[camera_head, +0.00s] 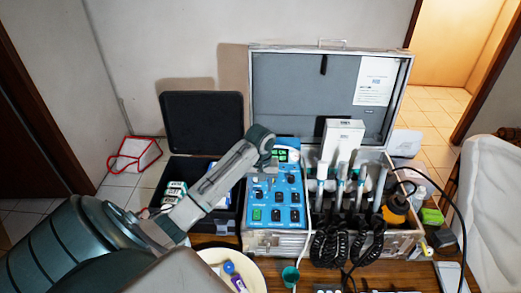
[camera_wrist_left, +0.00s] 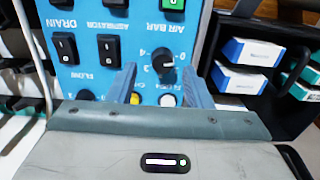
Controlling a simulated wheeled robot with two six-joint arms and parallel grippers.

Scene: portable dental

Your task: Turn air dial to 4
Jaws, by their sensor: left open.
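The blue control panel (camera_head: 290,214) stands in the open case in the head view and fills much of the left wrist view (camera_wrist_left: 85,77). The air dial, a black round knob with a white mark (camera_wrist_left: 166,66), sits beside the "AIR BAR" lettering in the wrist view. Its exact setting is too small to read surely. My left gripper (camera_wrist_left: 160,76) is open, with its two blue-grey fingers on either side of the dial in that view. Contact cannot be told. In the head view my left gripper (camera_head: 267,162) is over the panel's upper left, covering part of it.
Black rocker switches (camera_wrist_left: 67,48) and a green one (camera_wrist_left: 173,4) are close by on the panel. Dental handpieces with coiled cords (camera_head: 345,200) and a white box (camera_head: 342,140) stand to the right. A black case (camera_head: 202,120) with small boxes is to the left.

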